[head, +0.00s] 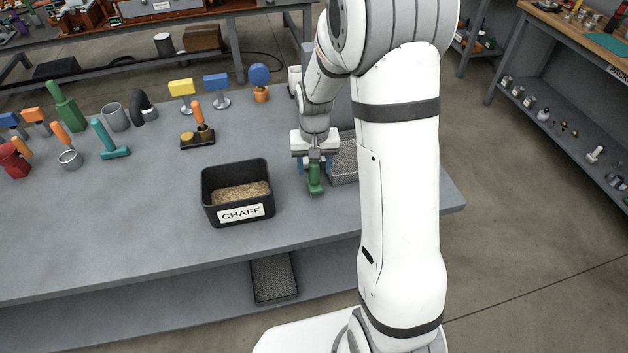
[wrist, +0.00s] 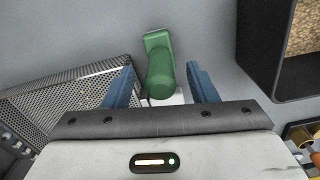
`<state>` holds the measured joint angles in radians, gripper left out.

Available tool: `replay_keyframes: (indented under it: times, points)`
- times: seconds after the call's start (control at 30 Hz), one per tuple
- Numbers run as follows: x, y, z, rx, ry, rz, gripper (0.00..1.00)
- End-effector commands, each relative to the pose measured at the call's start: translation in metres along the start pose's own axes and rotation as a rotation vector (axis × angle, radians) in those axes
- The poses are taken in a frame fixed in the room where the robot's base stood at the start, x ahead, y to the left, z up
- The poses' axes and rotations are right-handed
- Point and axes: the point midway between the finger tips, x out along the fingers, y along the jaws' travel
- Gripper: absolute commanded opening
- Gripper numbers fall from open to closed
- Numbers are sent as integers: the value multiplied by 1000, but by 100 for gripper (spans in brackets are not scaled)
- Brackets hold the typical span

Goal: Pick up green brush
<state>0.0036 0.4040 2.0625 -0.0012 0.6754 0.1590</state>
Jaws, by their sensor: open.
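The green brush (head: 315,183) is on the grey bench, right of the chaff bin. In the wrist view the green brush (wrist: 160,72) shows a rounded handle toward me and a flat, wider end beyond. My gripper (head: 313,164) is over it, pointing down. In the wrist view my gripper (wrist: 158,84) is open, with one blue finger on each side of the brush. Gaps show between the fingers and the handle. The brush's near, lower part is hidden by the gripper body.
The black chaff bin (head: 238,214) stands close on the left in the head view. A perforated metal tray (head: 344,166) is close on the right, partly behind my arm. Several tools, including a teal brush-like tool (head: 110,143), stand farther left. The bench front is clear.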

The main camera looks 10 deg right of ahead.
Motion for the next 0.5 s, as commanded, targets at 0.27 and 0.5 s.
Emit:
replay_keyframes:
  times: [0.27, 0.5]
  points:
    - [23, 0, 0, -1, 1, 0, 52]
    - [23, -1, 0, -2, 1, 0, 46]
